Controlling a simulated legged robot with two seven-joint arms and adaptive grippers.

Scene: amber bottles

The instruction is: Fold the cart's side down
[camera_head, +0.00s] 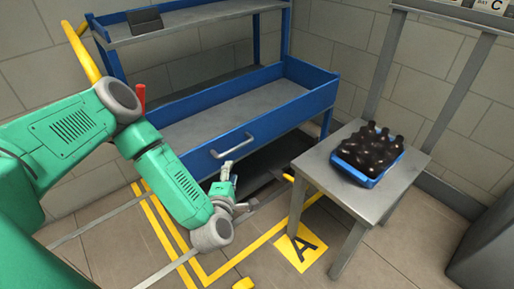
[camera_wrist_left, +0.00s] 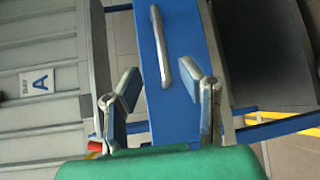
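The blue cart (camera_head: 265,78) stands at the centre, with its near blue side panel (camera_head: 285,118) upright. A grey handle (camera_head: 232,146) is fixed on that panel's outer face. In the left wrist view, the handle (camera_wrist_left: 160,45) and the blue panel (camera_wrist_left: 172,115) show beyond the fingers. My left gripper (camera_head: 234,190) is open and empty, below and in front of the handle in the head view. In the left wrist view, its two fingers (camera_wrist_left: 168,98) are spread wide, with the handle apart from them. My right gripper is not in view.
A red lever (camera_head: 141,95) stands at the cart's left end, beside my arm. A grey table (camera_head: 345,185) with a blue crate (camera_head: 366,176) of dark bottles stands close on the right. Yellow floor lines and an A marker (camera_head: 301,247) lie in front. A dark bin (camera_head: 490,245) is far right.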

